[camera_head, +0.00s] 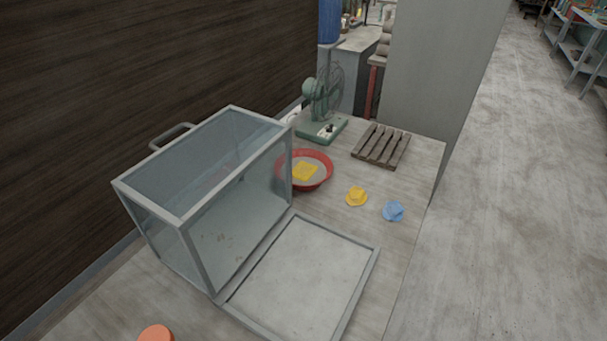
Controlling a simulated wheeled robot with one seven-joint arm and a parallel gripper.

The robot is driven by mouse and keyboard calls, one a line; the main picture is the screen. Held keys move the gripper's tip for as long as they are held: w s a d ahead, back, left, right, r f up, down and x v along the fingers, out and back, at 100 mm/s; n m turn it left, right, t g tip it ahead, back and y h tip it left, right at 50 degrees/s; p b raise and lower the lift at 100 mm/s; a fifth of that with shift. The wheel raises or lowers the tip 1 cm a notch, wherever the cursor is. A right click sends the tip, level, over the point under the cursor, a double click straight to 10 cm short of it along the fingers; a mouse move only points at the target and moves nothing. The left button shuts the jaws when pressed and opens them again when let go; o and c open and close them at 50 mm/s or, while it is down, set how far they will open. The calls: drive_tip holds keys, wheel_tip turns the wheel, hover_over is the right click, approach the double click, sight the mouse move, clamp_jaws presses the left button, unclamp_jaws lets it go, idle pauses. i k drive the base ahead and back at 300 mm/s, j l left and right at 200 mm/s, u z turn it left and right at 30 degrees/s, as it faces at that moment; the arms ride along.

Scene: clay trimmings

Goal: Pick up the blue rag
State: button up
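The blue rag (393,211) lies crumpled on the table (408,185) near its right edge. A yellow rag-like piece (356,197) lies just to its left, apart from it. Nothing covers the blue rag in the head view. My gripper is not in view.
A glass case (205,180) stands at the left with its framed door (300,275) lowered flat onto the table. Behind are a red bowl (319,184) holding a yellow item, a green fan (324,105) and a wooden slatted rack (381,146). An orange object (156,334) is at the front.

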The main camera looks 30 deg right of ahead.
sight(393, 211)
drive_tip(key=k+j+z, duration=0.15)
drive_tip(key=z, duration=0.25)
drive_tip(key=k+j+z, duration=0.1)
drive_tip(key=z, duration=0.3)
drive_tip(key=k, duration=0.1)
